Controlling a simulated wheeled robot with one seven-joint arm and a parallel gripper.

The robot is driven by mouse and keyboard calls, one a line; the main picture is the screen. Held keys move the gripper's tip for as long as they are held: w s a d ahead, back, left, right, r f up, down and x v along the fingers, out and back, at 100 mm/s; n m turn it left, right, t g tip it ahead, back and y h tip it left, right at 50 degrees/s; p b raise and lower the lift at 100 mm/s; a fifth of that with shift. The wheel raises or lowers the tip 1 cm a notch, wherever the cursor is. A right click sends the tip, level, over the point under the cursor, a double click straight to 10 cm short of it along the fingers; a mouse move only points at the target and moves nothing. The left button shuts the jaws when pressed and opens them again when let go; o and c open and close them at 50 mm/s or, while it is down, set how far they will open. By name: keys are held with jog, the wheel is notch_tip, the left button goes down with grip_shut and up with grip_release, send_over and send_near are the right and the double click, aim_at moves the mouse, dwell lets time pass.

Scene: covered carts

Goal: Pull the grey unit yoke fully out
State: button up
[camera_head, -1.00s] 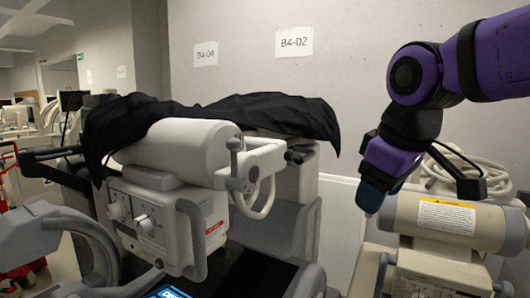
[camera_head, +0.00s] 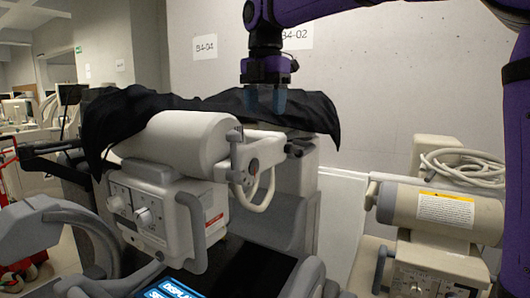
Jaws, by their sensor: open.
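The grey unit (camera_head: 180,141) stands left of centre, with a pale cylinder on top and a control box with knobs below. The yoke (camera_head: 262,150) is the pale grey bracket at the cylinder's right end, with a small upright handle and a curved loop below.
The black cover drapes over the unit's back and top. A second beige unit (camera_head: 425,208) with a coiled hose (camera_head: 465,165) stands at the right. A lit display (camera_head: 175,290) is at the bottom. The wall behind carries paper signs.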

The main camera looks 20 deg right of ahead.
aim_at(265, 140)
notch_tip(265, 140, down, 11)
jog(key=shift+r, duration=0.1)
dwell(0.4)
grip_shut()
